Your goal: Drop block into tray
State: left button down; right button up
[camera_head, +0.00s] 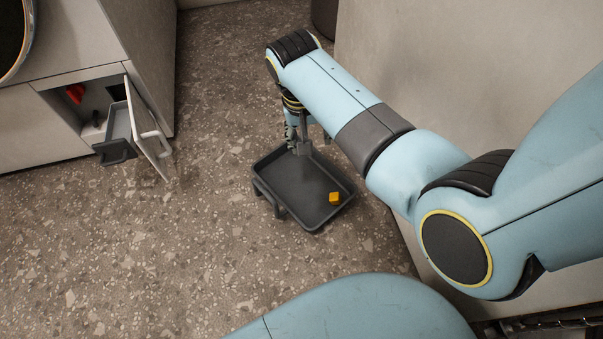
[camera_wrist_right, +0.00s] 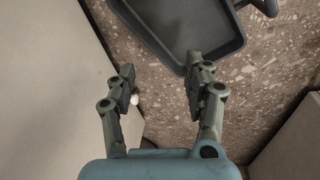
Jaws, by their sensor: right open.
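A dark grey tray (camera_head: 275,188) with a side handle stands on the speckled floor; part of it shows at the top of the right wrist view (camera_wrist_right: 172,58). A small orange-yellow block (camera_head: 334,198) lies inside the tray, near its right end. My right gripper (camera_head: 300,147) points down at the tray's far edge, apart from the block. In the right wrist view its two fingers (camera_wrist_right: 160,84) are spread with nothing between them. The block is not seen in that view. My left gripper is not in view.
At left, a washer cabinet has a small open door (camera_head: 147,125) with a grey drawer (camera_head: 118,124) pulled out and a red part (camera_head: 75,93) inside. A pale wall (camera_head: 450,70) stands at right behind my arm. The floor left of the tray is clear.

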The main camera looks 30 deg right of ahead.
notch_tip(320, 180, up, 6)
jog(key=a, duration=0.1)
jog(key=shift+s+r, duration=0.15)
jog(key=shift+r, duration=0.1)
